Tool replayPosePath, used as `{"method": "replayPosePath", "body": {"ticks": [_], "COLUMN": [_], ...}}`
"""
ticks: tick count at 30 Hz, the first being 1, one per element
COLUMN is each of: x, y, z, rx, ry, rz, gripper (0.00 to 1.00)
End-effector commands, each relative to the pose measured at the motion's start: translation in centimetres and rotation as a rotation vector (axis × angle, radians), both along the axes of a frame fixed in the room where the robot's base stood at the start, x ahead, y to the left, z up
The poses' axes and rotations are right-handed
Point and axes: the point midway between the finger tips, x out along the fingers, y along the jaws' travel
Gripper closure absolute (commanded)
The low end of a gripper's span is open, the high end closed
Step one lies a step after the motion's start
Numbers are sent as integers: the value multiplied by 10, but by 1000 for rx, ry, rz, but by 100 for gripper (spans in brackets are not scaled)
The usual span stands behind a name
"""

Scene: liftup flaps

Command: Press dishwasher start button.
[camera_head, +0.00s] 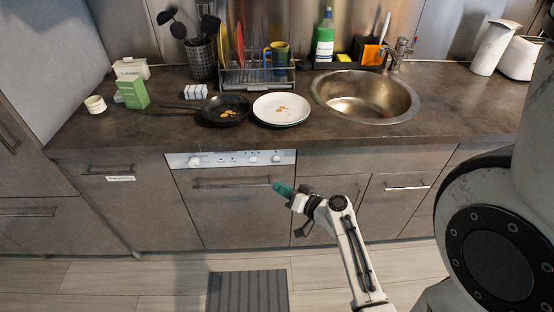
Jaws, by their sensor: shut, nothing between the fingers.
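The dishwasher (232,208) is built in under the counter, with a closed brown front and a bar handle (232,184). Its white control panel (230,159) runs along the top edge, with several knobs and small buttons. Which of these is the start button is too small to tell. My gripper (279,188) has green fingertips that are shut and empty. It points left in front of the dishwasher's right part, near the right end of the handle and below the panel in the picture. Whether it touches the front cannot be told.
The counter (330,146) overhangs above the panel. It bears a pan (222,110), a plate (281,108), a dish rack (257,78), a green box (132,93) and a sink (364,95). Drawers with handles flank the dishwasher. A striped mat (247,291) lies on the floor.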

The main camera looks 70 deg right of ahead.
Motion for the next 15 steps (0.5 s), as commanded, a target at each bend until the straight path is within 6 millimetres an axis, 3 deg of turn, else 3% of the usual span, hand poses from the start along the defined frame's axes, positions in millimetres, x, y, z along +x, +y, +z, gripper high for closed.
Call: {"method": "replayPosePath", "body": {"ticks": [5,15], "x": [4,21], "y": [-10,-51], "z": [0,0], "rx": [-1,-2], "ry": [0,-2], "rz": [0,0], "gripper": [100,100]}}
